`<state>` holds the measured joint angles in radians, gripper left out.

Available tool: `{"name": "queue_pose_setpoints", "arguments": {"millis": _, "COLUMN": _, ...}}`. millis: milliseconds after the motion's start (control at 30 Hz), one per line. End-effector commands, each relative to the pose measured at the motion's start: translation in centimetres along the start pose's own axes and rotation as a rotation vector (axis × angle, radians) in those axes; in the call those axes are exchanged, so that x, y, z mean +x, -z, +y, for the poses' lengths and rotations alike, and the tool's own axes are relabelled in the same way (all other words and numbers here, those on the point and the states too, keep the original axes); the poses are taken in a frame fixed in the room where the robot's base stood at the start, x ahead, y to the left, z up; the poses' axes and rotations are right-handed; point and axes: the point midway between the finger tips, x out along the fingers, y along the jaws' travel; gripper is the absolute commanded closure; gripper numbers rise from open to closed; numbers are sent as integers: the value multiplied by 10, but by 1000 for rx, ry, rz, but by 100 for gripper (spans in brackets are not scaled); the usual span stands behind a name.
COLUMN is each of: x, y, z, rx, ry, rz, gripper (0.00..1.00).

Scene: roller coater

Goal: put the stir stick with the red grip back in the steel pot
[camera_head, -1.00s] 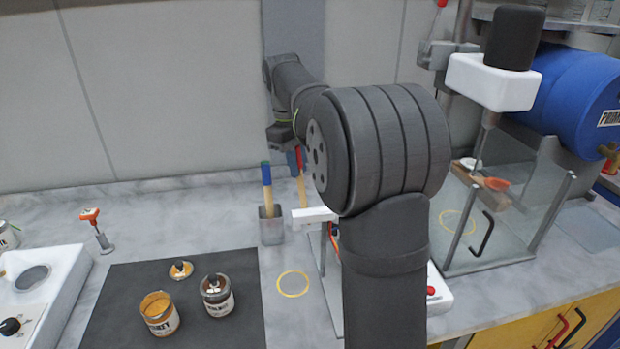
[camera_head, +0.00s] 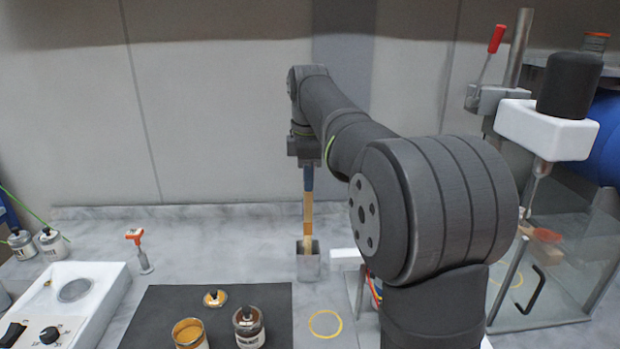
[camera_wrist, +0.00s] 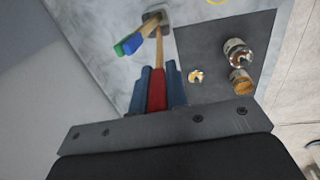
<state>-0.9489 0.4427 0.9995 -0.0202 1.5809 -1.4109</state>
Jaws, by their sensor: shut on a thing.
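The stir stick with the red grip (camera_wrist: 157,93) is between the blue fingers of my gripper (camera_wrist: 159,80) in the wrist view. Its pale wooden shaft runs from the fingers toward the steel pot (camera_wrist: 164,17). In the head view my gripper (camera_head: 307,180) is above the steel pot (camera_head: 308,268) and points down. The held stick looks upright there, with its red grip hidden by the fingers. I cannot tell whether its lower end is inside the pot. Sticks with a blue grip (camera_wrist: 131,43) and a green grip (camera_wrist: 119,50) lean out of the pot.
A dark mat (camera_head: 150,325) with an orange jar (camera_head: 189,335) and a brown jar (camera_head: 249,328) lies in front. A yellow ring (camera_head: 325,323) marks the bench right of it. A glass-sided enclosure (camera_head: 590,270) stands at right.

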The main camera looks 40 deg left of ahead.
Motion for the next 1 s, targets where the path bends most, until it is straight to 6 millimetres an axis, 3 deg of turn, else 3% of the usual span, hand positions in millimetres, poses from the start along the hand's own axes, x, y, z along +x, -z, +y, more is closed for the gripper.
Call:
{"name": "queue_pose_setpoints", "arguments": {"millis": 267, "x": 7, "y": 0, "z": -1, "rx": 1, "ry": 0, "rz": -1, "gripper": 100}}
{"name": "queue_pose_setpoints", "arguments": {"millis": 1000, "x": 65, "y": 0, "z": -8, "rx": 2, "ry": 2, "rz": -2, "gripper": 100}}
